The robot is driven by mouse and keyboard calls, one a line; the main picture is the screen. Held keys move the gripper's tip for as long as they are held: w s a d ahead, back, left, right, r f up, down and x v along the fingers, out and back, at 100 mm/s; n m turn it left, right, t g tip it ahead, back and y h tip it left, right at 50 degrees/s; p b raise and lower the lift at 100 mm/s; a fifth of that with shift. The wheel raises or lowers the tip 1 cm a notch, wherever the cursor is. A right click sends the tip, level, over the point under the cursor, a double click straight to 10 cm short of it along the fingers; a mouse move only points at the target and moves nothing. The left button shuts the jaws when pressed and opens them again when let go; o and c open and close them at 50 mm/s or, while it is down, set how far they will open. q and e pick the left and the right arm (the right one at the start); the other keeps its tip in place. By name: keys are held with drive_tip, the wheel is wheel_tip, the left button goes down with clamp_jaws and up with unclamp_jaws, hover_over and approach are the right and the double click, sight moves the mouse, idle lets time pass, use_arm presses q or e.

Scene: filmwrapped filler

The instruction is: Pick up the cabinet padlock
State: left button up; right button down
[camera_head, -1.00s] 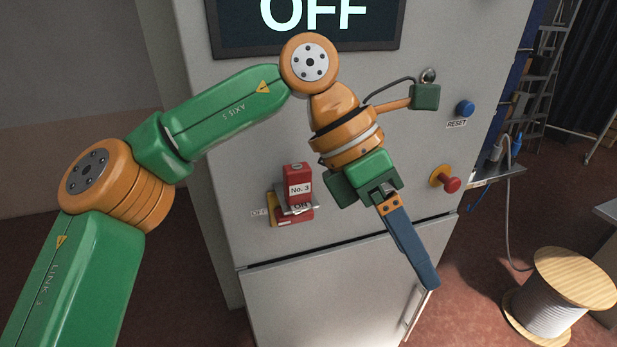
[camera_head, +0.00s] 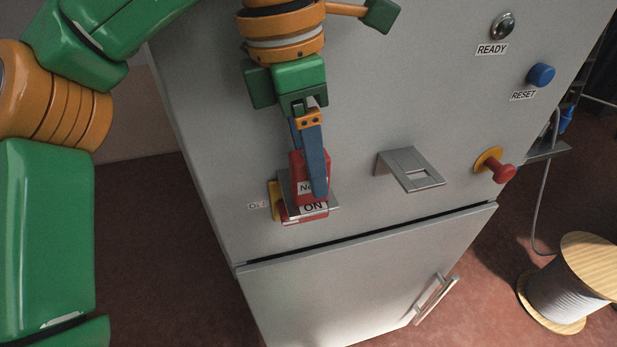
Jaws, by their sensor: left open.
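The padlock is a red block (camera_head: 299,174) labelled "No. 3" on the cabinet front, with the label now partly covered. It stands upright at a metal plate (camera_head: 328,203) by the red and yellow switch (camera_head: 275,194), above an "ON" label. My left gripper (camera_head: 309,168) points down at the padlock and is open. One blue finger lies in front of the padlock in the picture. The other finger shows only in part behind it, its tip hidden. I cannot tell whether either finger touches the padlock. My right gripper is not in view.
An empty metal bracket with a square cutout (camera_head: 408,172) juts from the cabinet (camera_head: 360,110) to the right. Further right are a red emergency knob (camera_head: 502,172), a blue reset button (camera_head: 540,74) and a ready lamp (camera_head: 503,26). A cable spool (camera_head: 560,290) stands on the floor.

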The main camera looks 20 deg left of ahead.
use_arm(q)
drive_tip(key=shift+s+d+r, duration=0.15)
drive_tip(key=shift+s+d, duration=0.05)
drive_tip(key=c, duration=0.8)
clamp_jaws()
